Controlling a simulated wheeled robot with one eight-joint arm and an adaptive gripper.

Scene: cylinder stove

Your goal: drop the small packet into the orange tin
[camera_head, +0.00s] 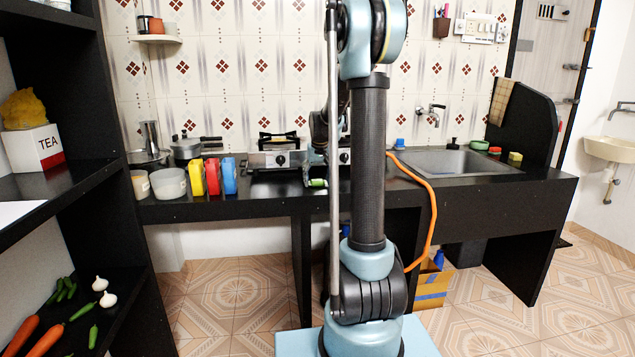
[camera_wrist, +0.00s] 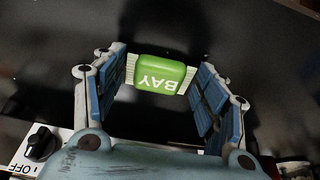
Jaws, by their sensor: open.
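The small packet (camera_wrist: 160,74) is green with white ends and the letters BAY. In the wrist view it lies on the dark counter between the fingertips. My gripper (camera_wrist: 163,85) is open around it, with blue finger pads on either side and small gaps at the pads. In the head view, my gripper (camera_head: 317,170) is low at the counter's front edge by the stove, and the green packet (camera_head: 317,183) shows just below it. I cannot tell for certain which container is the orange tin; an orange-red container (camera_head: 213,177) stands between a yellow and a blue one.
The stove (camera_head: 275,158) stands behind my gripper; its knob (camera_wrist: 42,143) shows in the wrist view. Pots (camera_head: 187,148) and a pale bowl (camera_head: 168,184) are on the left. The sink (camera_head: 450,163) is on the right. Bare counter (camera_head: 270,187) lies left of the packet.

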